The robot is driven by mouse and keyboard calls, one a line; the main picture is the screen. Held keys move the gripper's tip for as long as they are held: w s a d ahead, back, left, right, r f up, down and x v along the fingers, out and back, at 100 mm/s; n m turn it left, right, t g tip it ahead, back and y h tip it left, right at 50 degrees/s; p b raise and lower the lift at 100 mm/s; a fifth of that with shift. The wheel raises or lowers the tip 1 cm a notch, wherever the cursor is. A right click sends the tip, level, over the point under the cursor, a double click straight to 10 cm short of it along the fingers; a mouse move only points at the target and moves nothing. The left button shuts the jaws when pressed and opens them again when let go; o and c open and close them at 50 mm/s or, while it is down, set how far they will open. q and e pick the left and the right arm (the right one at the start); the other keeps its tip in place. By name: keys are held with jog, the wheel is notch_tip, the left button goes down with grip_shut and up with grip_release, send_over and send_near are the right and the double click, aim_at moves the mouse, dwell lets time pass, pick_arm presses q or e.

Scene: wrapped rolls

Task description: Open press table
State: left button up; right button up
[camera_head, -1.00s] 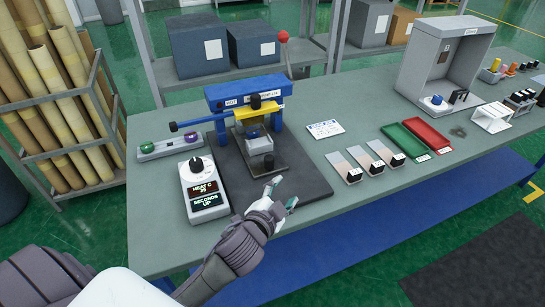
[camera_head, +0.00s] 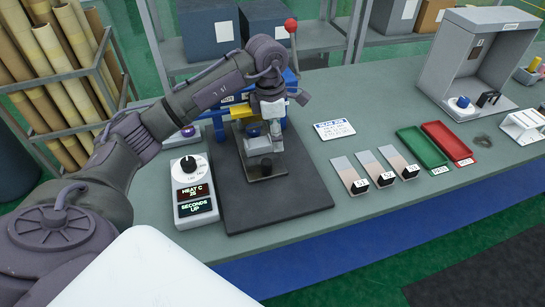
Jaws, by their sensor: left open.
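The blue press (camera_head: 217,123) stands on a dark mat (camera_head: 290,208) on the grey bench, partly hidden behind my left arm. A yellow bar (camera_head: 240,111) shows at its front. Below it is a grey press table (camera_head: 262,147) with a dark blue knob (camera_head: 253,132) and a small black cylinder in front. A red ball (camera_head: 291,25) on a thin upright rod shows behind my wrist. My left gripper (camera_head: 273,118) points down just above and in front of the press, open. Whether it touches the press cannot be told. My right gripper is not in view.
A white heat control box (camera_head: 195,190) with a dial stands left of the mat. To the right are a white card (camera_head: 334,129), several sample strips, a green tray (camera_head: 421,150), a red tray (camera_head: 446,141) and a grey booth (camera_head: 480,65). Bare bench lies between them.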

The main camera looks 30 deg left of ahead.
aim_at(267, 161)
pick_arm(q)
jog(key=shift+y, duration=0.6)
jog(key=a+f+p, duration=0.1)
jog(key=f, duration=0.2)
jog(key=f+p, duration=0.1)
jog(key=f, duration=0.3)
jog(key=a+f+p, duration=0.1)
jog(key=f, duration=0.2)
jog(key=shift+s+a+f, duration=0.25)
jog(key=shift+a+f, duration=0.1)
jog(key=shift+f, duration=0.05)
jog(key=shift+f+p, duration=0.3)
jog(key=shift+f, duration=0.6)
jog(key=shift+c, duration=0.2)
grip_shut()
